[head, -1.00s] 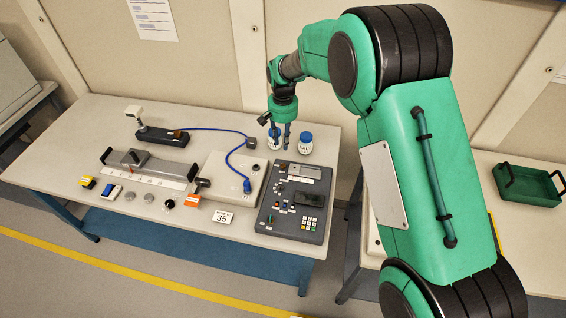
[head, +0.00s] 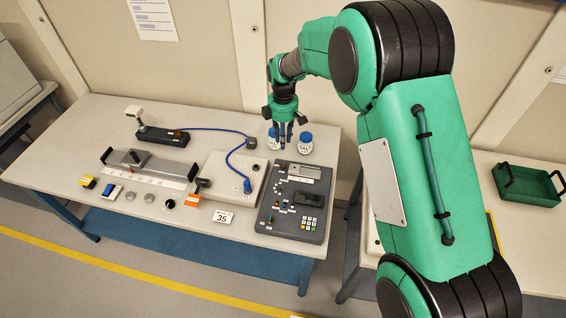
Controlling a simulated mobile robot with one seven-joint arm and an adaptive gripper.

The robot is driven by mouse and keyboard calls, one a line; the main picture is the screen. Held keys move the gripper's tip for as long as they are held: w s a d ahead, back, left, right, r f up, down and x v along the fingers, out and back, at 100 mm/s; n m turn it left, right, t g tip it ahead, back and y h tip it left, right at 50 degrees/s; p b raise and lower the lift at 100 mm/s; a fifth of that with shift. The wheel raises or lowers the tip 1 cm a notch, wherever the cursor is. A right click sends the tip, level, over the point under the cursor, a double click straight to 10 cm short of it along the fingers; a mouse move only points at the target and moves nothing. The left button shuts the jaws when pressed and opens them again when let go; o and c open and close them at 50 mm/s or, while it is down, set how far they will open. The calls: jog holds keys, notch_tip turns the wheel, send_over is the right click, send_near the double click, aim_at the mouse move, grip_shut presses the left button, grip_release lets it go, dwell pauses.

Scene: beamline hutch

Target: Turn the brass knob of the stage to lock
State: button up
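The grey linear stage (head: 160,165) with a scale strip lies at the left of the bench. Behind it is a black stage-like unit (head: 158,136) with a white-topped post and a blue cable. A small brownish part (head: 178,134) sits at its right end; I cannot tell whether it is the brass knob. No lock marking is readable. My gripper (head: 284,143) points down over the back right of the bench, in front of the white jars and well right of both units. Its fingers look apart with nothing between them.
Two white jars with blue lids (head: 305,144) stand behind the grey control panel (head: 286,228). A pale box (head: 218,168) lies left of the panel. Several small knobs and switches line the front. A green tray (head: 527,186) is on the right bench.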

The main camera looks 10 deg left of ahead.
aim_at(283, 165)
jog(key=n, duration=0.4)
dwell(0.4)
notch_tip(283, 165, down, 14)
jog(key=shift+r+b, duration=0.1)
jog(key=shift+b, duration=0.85)
grip_shut()
